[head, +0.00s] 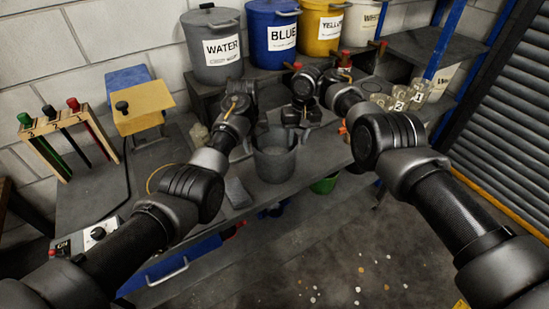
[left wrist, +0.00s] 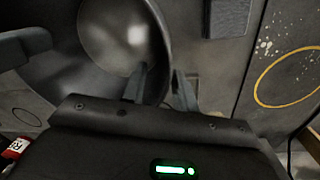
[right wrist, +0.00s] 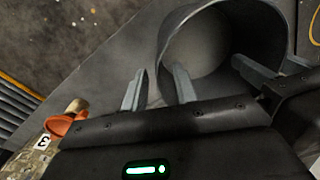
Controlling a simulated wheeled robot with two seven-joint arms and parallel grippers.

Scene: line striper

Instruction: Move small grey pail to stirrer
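The small grey pail (head: 275,165) stands upright on the grey bench near its front edge. It looks empty inside in the left wrist view (left wrist: 105,45) and the right wrist view (right wrist: 205,40). My left gripper (left wrist: 160,80) is at the pail's left rim, one finger inside the wall and one outside. My right gripper (right wrist: 158,85) straddles the rim on the other side the same way. Both pairs of fingers look apart, with gaps beside the wall. A unit with a dial (head: 97,234) at the front left may belong to the stirrer; I cannot tell.
A wooden rack (head: 50,124) with coloured handles and a yellow-topped stand (head: 143,108) are at the left. A yellow ring (left wrist: 288,77) marks the bench left of the pail. A grey block (head: 237,192) lies beside the pail. Labelled buckets (head: 215,50) stand behind.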

